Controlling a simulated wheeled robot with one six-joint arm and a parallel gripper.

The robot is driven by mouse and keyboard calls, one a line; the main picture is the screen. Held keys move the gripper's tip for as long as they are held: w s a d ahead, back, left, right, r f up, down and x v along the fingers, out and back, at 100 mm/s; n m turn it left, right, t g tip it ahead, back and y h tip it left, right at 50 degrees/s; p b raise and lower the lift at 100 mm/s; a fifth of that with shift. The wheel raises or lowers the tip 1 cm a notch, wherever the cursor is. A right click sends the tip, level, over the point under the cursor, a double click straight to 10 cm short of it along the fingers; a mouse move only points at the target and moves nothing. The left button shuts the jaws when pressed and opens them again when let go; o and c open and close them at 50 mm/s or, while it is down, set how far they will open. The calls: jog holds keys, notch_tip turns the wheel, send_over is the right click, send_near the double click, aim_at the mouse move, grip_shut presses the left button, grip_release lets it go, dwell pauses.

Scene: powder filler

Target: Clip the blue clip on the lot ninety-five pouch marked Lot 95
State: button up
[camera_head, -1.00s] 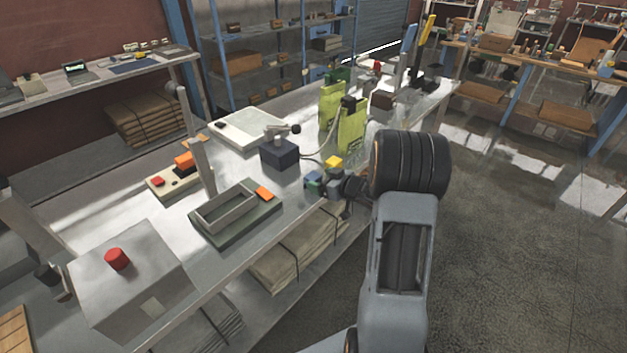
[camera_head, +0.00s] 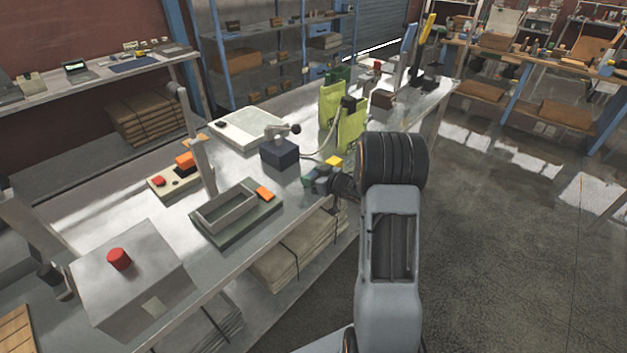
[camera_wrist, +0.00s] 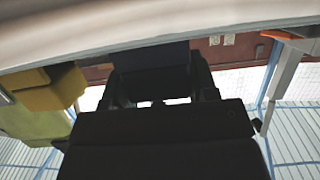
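Two yellow-green pouches stand on the bench in the head view, a rear one (camera_head: 331,103) and a front one (camera_head: 350,127). Their lot marks are too small to read. A dark clip-like piece sits at the front pouch's top. My gripper (camera_head: 322,178) is low at the bench's front edge, among small coloured blocks: a yellow one (camera_head: 333,160) and a green one (camera_head: 307,172). Its fingers are largely hidden there. In the wrist view my gripper (camera_wrist: 152,95) is dark, with a dark bluish shape at its fingers; I cannot tell whether it is the blue clip.
A dark box with a lever (camera_head: 280,152) stands left of the pouches. A green tray with a grey frame (camera_head: 225,235), a red-button box (camera_head: 130,285) and a white flat device (camera_head: 241,130) are also on the bench. Open floor lies to the right.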

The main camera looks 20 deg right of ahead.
jog(key=c, duration=0.4)
jog(key=shift+r, duration=0.1)
jog(key=shift+r, duration=0.65)
jog(key=s+d+r, duration=0.2)
jog(key=s+r, duration=0.2)
jog(key=s+d+r, duration=0.2)
jog(key=s+r, duration=0.1)
jog(key=s, duration=0.1)
jog(key=s+d+r, duration=0.2)
jog(key=s+r, duration=0.2)
jog(key=shift+s+d+r, duration=0.25)
jog(key=shift+r, duration=0.05)
